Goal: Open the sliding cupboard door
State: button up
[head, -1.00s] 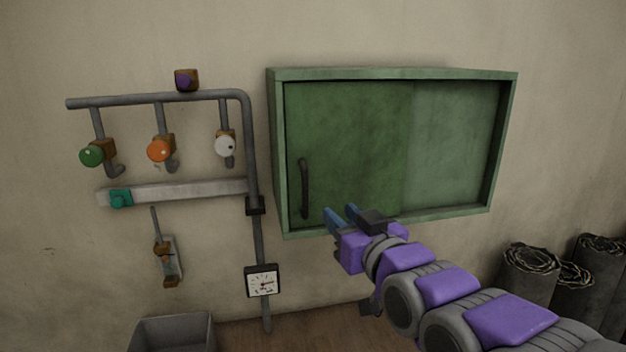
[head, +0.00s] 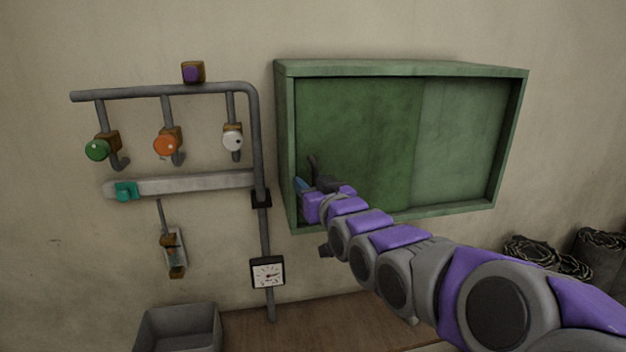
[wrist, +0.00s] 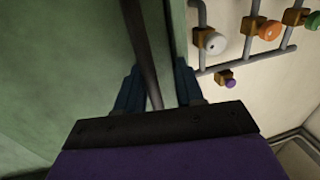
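The green cupboard (head: 400,68) hangs on the wall, with a darker sliding door panel (head: 365,130) on its left and a paler panel (head: 465,140) on its right. The dark bar handle (head: 312,165) stands upright near the door's left edge; its lower part is hidden behind my gripper (head: 302,186). In the wrist view, the handle (wrist: 143,50) runs between the two blue fingers of my gripper (wrist: 157,85). The fingers are apart, with a gap showing beside the handle. The door covers the left part of the cupboard.
Left of the cupboard is a grey pipe (head: 258,140) with green, orange and white knobs, close to the frame. A gauge (head: 267,272) hangs below on the pipe. A grey bin (head: 180,328) stands at bottom left. Dark rolls (head: 545,262) stand at right.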

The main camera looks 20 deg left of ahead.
jog(key=shift+w+a, duration=0.15)
jog(key=shift+a, duration=0.15)
jog(key=shift+w+d+r, duration=0.1)
jog(key=shift+w+d, duration=0.05)
jog(key=shift+d, duration=0.3)
jog(key=shift+w+d+r, duration=0.1)
jog(key=shift+w+d, duration=0.05)
jog(key=shift+d, duration=0.3)
jog(key=shift+s, duration=0.15)
jog(key=shift+c, duration=1)
jog(key=shift+a, duration=0.3)
jog(key=c, duration=0.3)
grip_shut()
jog(key=shift+f, duration=0.1)
